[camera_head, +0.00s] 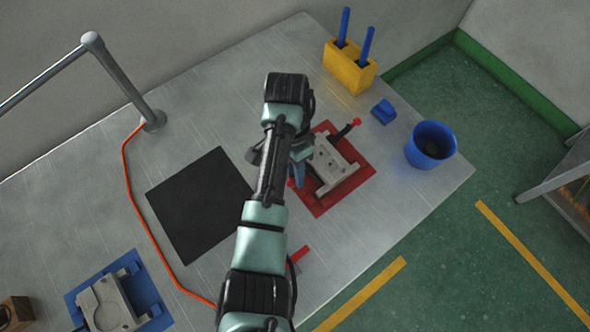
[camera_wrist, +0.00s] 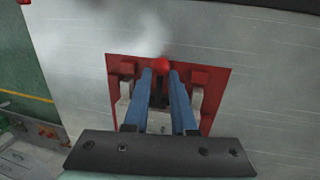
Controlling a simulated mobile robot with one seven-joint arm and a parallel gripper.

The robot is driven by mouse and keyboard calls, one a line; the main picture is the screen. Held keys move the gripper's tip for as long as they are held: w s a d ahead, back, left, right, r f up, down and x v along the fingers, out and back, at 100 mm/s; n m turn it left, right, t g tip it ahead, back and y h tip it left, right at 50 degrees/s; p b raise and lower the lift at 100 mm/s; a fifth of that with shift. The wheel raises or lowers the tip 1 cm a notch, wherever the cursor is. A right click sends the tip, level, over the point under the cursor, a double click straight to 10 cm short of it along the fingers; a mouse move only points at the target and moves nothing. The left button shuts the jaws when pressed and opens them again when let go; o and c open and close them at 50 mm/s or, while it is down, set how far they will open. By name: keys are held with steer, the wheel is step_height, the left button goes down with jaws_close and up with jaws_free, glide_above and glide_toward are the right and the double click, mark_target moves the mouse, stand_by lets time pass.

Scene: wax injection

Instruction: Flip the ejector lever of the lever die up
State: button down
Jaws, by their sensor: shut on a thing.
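The lever die (camera_head: 333,164) is a pale grey block on a red base plate (camera_head: 318,208) towards the right of the table. My gripper (camera_head: 296,180) reaches down at the die's left side. In the wrist view my two blue fingers (camera_wrist: 163,75) are closed around the dark ejector lever (camera_wrist: 159,97). Its red ball knob (camera_wrist: 162,63) shows at their tips, by the plate's edge. My arm and fingers hide most of the lever in the head view. A dark handle with a red knob (camera_head: 356,122) sticks out on the die's far side.
A yellow holder (camera_head: 350,72) with blue-handled tools, a small blue block (camera_head: 383,111) and a blue bucket (camera_head: 430,145) stand beyond the die. A black mat (camera_head: 200,203) lies to the left. A blue-based die (camera_head: 150,292) sits at lower left.

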steer(key=shift+w+d+r+n+g+y, duration=0.15)
steer(key=shift+w+d+r+g+y, duration=0.2)
steer(key=shift+g+y, duration=0.45)
steer(key=shift+d+r+n+g+y, duration=0.15)
steer(key=shift+r+g+y, duration=0.3)
steer(key=shift+y, duration=0.55)
steer(key=c, duration=0.8)
jaws_free()
steer(key=shift+o, duration=0.2)
steer(key=p+v, duration=0.1)
steer(key=v, duration=1.1)
steer(key=shift+w+d+r+p, duration=0.25)
steer(key=shift+w+p, duration=0.05)
steer(key=shift+w, duration=0.05)
